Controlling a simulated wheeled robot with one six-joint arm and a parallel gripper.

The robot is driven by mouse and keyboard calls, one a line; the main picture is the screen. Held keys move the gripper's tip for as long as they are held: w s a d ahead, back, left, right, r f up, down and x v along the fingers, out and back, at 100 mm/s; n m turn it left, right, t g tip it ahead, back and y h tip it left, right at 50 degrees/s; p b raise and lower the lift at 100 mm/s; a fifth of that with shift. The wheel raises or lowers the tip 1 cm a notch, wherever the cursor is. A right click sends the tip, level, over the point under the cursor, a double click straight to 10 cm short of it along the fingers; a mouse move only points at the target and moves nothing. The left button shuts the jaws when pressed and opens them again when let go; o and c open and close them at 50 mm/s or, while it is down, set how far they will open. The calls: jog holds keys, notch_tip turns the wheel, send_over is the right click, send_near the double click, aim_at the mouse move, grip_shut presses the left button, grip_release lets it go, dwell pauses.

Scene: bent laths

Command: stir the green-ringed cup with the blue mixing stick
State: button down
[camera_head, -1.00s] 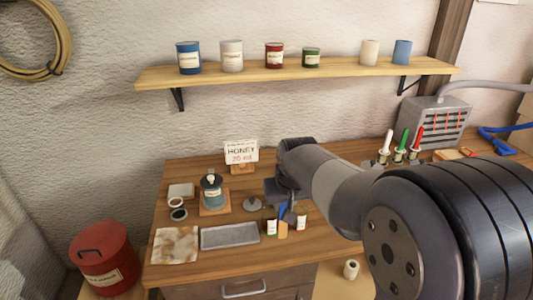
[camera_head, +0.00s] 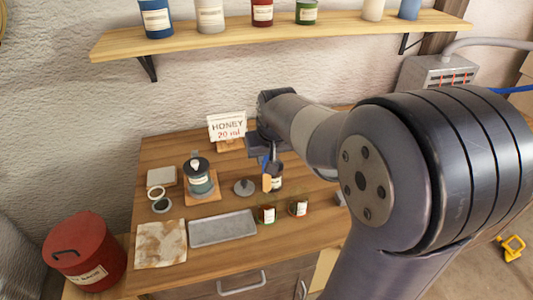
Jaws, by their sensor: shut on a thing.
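My gripper (camera_head: 262,146) is shut on the blue mixing stick (camera_head: 264,162), which hangs below the jaws. The stick has a blue upper part and a wood-coloured paddle (camera_head: 267,183) at its lower end. The paddle shows in front of a dark cup with a pale label (camera_head: 276,179); I cannot tell whether it touches that cup. A small cup with a green tint (camera_head: 267,215) stands nearer the bench's front, below the paddle in the picture. A similar cup with a reddish rim (camera_head: 299,208) stands to its right. The paddle is outside both small cups.
A grey metal tray (camera_head: 222,228) and a stained cloth (camera_head: 160,245) lie at the bench's front left. A lidded pot (camera_head: 198,178) stands on a wooden board. A grey round lid (camera_head: 244,187) and a HONEY 20 ml sign (camera_head: 227,128) are near my gripper. My arm hides the bench's right.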

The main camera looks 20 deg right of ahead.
aim_at(267, 187)
jog(key=shift+f+b, duration=4.4)
jog(key=shift+f, duration=1.45)
jog(key=shift+s, duration=0.1)
